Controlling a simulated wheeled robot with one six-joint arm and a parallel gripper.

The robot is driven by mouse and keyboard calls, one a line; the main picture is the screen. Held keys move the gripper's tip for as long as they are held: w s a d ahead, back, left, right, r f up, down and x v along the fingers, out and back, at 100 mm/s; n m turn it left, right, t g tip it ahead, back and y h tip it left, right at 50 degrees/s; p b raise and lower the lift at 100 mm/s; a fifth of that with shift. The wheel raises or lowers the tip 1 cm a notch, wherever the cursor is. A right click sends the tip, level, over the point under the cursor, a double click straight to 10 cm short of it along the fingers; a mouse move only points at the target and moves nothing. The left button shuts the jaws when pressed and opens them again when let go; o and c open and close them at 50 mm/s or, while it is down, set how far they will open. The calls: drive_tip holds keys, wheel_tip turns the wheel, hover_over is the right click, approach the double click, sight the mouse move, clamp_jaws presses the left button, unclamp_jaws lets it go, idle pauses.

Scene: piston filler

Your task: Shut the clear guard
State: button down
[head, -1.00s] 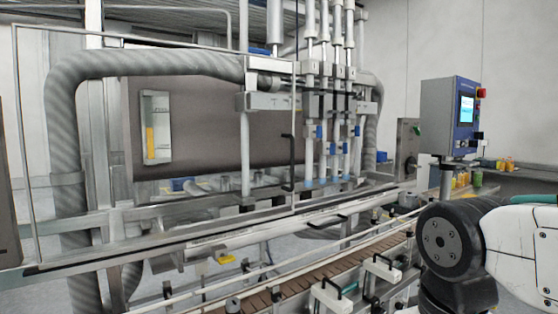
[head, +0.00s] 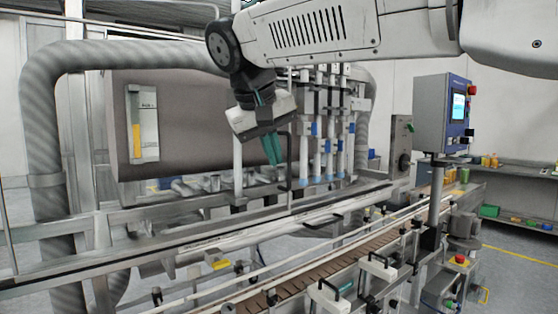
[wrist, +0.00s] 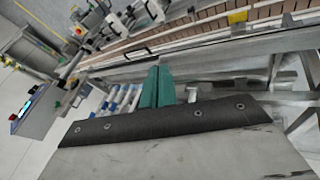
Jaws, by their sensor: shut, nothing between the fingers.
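The clear guard (head: 100,31) is a see-through panel in a thin pale frame along the front of the filler in the head view. Its upright black handle (head: 289,170) is near its right edge, just left of the filling nozzles (head: 316,150). My gripper (head: 273,150) points down just left of the handle in the picture, with its green fingers together and empty. I cannot tell whether they touch the handle or the panel. In the wrist view the green fingers (wrist: 157,86) show in front of the machine; I cannot make out the handle there.
The conveyor (head: 300,283) with its rails and clamps runs along the front below the guard. A control panel (head: 444,112) on a post stands to the right, with a shelf (head: 510,185) of coloured items behind it. My arm crosses the top of the head view.

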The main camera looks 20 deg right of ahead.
drive_tip(key=w+a+r+t+h, duration=0.1)
drive_tip(key=w+a+r, duration=0.2)
drive_tip(key=w+r, duration=0.2)
drive_tip(key=shift+m, duration=0.3)
drive_tip(key=x, duration=1)
drive_tip(key=shift+a+f, duration=0.1)
drive_tip(key=shift+w+d, duration=0.1)
drive_tip(key=shift+d, duration=1.8)
drive_tip(key=shift+d, duration=0.1)
